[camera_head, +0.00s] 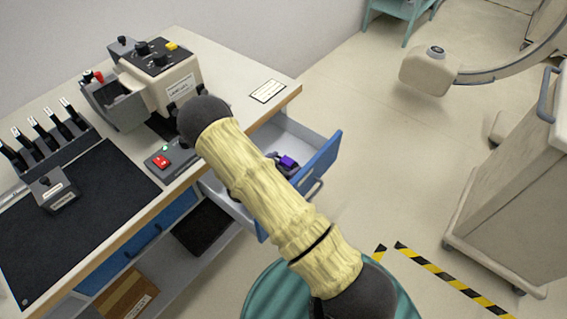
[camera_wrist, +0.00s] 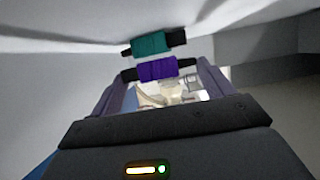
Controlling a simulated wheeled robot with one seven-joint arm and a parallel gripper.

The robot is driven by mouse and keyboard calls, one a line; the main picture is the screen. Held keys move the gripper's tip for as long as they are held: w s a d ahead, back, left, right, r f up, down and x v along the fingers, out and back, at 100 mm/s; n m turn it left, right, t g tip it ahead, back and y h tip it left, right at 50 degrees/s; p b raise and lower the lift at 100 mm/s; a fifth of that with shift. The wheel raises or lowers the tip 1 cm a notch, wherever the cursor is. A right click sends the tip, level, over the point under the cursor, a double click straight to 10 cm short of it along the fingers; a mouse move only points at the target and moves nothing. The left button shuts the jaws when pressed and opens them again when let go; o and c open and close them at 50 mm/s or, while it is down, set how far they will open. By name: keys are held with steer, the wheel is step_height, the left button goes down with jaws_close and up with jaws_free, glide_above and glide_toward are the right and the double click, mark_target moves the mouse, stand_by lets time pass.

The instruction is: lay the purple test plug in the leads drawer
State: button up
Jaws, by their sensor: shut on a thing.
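The purple test plug (camera_wrist: 157,69), with black ends, sits between the two fingers of my gripper (camera_wrist: 160,72), which is shut on it. In the head view a purple patch (camera_head: 288,162) that looks like this plug shows inside the open drawer (camera_head: 325,158), which has a blue front and pale inside. My arm covers most of the gripper there. A teal plug (camera_wrist: 151,43) with black ends lies just beyond the purple one in the wrist view, close to a pale surface. I cannot tell whether the purple plug touches the drawer floor.
The bench top carries a beige device (camera_head: 165,75), a red-button box (camera_head: 165,160), a dark mat (camera_head: 85,215) and a rack of black-handled leads (camera_head: 45,135). A beige cart (camera_head: 515,180) stands at right. The floor between is mostly clear, with striped tape (camera_head: 440,272).

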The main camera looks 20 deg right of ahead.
steer(key=shift+f, duration=0.3)
steer(key=o, duration=0.9)
steer(key=shift+r, duration=0.1)
steer(key=shift+r, duration=0.2)
steer(key=v, duration=0.7)
steer(key=shift+s+a+b, duration=0.1)
steer(key=shift+a+b, duration=0.1)
steer(key=shift+b, duration=0.1)
steer(key=shift+r, duration=0.1)
